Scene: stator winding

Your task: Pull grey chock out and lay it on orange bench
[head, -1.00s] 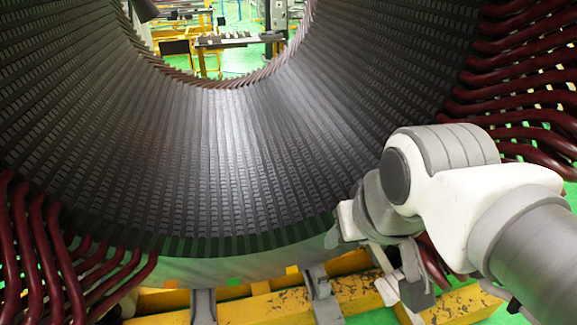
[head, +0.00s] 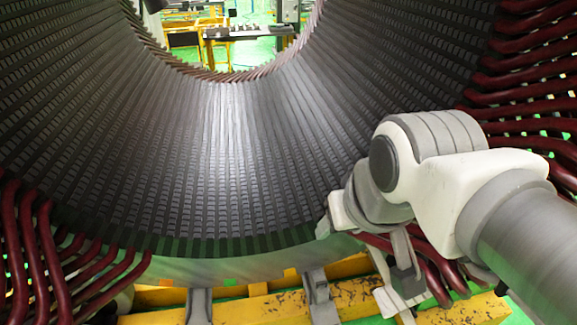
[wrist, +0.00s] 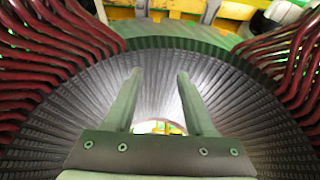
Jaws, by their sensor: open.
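My gripper (wrist: 157,78) shows in the wrist view as two long grey fingers, spread apart with nothing between them. In the head view my arm reaches in from the right, in front of the stator's lower right, and I cannot make out both fingertips there. No single part is clearly the grey chock. Grey supports stand under the stator, one left of centre (head: 200,304) and one nearer the middle (head: 318,293). A yellow-orange bench (head: 184,39) stands far back, seen through the stator's opening; I cannot tell if it is the orange bench.
The large dark slotted stator (head: 215,150) fills the middle. Dark red winding ends stick out at left (head: 45,250) and right (head: 530,80), close to my arm. A worn yellow beam (head: 260,308) runs below the stator. Green floor shows beyond.

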